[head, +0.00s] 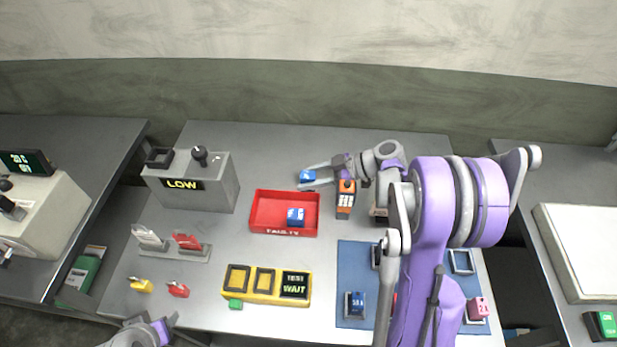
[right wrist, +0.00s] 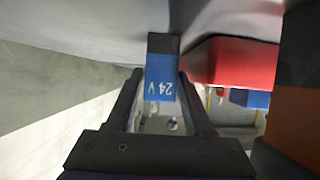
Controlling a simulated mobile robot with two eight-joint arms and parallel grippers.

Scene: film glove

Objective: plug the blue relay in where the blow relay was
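A blue relay (head: 307,176) sits on the table behind the red tray. In the right wrist view the blue relay (right wrist: 162,80) has a dark end and reads 24V. My right gripper (head: 304,180) has its fingers apart on either side of it; a narrow gap shows beside the relay. Another blue relay (head: 296,217) lies in the red tray (head: 262,229) marked FAULTY. The blue mat (head: 350,257) holds sockets; one at its right (head: 461,261) looks empty. My right arm hides part of the mat. My left gripper (head: 172,328) is at the bottom edge, its fingers unclear.
An orange meter (head: 345,199) stands close to my right gripper. A grey LOW box (head: 205,185), a yellow tester (head: 266,286) showing WAIT, and a stand with red and white levers (head: 170,248) are to the left. A blue relay (head: 355,304) and a pink one (head: 478,308) are on the mat.

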